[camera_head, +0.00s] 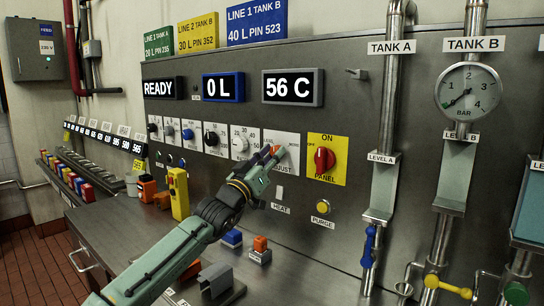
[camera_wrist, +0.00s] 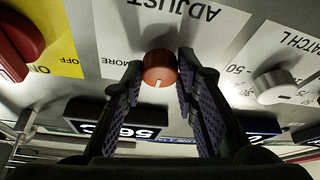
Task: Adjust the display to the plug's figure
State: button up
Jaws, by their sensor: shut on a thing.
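The 56 C display (camera_head: 293,88) has a grey frame and white figures on black; it also shows upside down in the wrist view (camera_wrist: 122,131). The orange-red ADJUST knob (camera_wrist: 160,66) has a white mark on its face and stands on a white plate marked MORE. My gripper (camera_wrist: 160,78) has one finger on either side of this knob and is shut on it. In the head view, my gripper (camera_head: 268,163) reaches the ADJUST plate (camera_head: 291,151) and mostly hides the knob. I cannot tell which item is the plug or read its figure.
The red ON/PANEL switch (camera_head: 325,159) sits right of the ADJUST plate. A white dial (camera_head: 244,142) sits to its left. The READY (camera_head: 160,88) and blue-framed 0 L (camera_head: 222,87) displays are above. A yellow box (camera_head: 179,193) and several coloured blocks stand on the bench below.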

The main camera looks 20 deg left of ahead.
grip_shut()
jog(key=shift+a+r+m+h+p, duration=0.15)
jog(key=shift+r+m+h+p, duration=0.25)
jog(key=shift+m+p, duration=0.65)
jog(key=m+h, duration=0.1)
jog(key=m+p, duration=0.1)
jog(key=m, duration=0.1)
jog(key=m+g+h, duration=0.1)
jog(key=m, duration=0.1)
jog(key=shift+f+h, duration=0.3)
jog(key=shift+f, duration=0.05)
jog(key=o, duration=0.8)
grip_release()
jog(key=shift+c, duration=0.2)
jog(key=v, duration=1.2)
